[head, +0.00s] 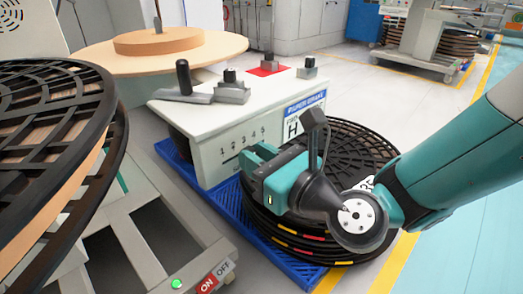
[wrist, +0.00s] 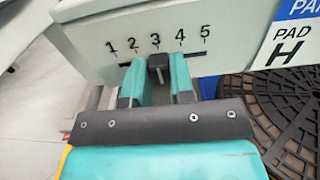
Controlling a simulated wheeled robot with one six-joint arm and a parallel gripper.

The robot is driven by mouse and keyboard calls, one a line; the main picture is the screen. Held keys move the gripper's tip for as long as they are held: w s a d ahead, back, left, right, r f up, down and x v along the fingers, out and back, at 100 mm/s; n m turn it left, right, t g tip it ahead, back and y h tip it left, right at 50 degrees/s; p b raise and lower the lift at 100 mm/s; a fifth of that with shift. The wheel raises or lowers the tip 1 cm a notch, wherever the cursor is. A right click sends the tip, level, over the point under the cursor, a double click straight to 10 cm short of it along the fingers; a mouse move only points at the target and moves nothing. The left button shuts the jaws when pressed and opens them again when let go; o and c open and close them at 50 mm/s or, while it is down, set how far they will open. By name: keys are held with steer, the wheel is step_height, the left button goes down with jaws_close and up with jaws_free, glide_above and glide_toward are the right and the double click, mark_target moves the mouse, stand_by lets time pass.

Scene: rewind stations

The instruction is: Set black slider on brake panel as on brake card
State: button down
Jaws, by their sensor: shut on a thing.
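The brake panel (head: 215,160) is the pale front face of a box, with the numbers 1 to 5 in a row; it also shows in the wrist view (wrist: 85,30). The black slider (wrist: 157,63) stands out from the panel just below the 3. My gripper (wrist: 156,78) has its teal fingers on either side of the slider and is shut on it. In the head view my gripper (head: 256,157) is at the panel's front and hides the slider. I cannot make out a brake card with a setting.
A sign reading PAD H (head: 293,125) is at the panel's right. A stack of black slotted reels (head: 345,150) stands close behind my gripper on a blue pallet (head: 225,212). Levers and knobs (head: 230,92) sit on the box top. A large reel (head: 45,120) fills the left.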

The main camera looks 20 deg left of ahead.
steer(key=c, duration=1)
jaws_free()
steer(key=shift+o, duration=0.2)
steer(key=shift+d, duration=0.1)
steer(key=b+v, duration=1.7)
steer(key=b, duration=0.1)
steer(key=shift+s+d, duration=0.1)
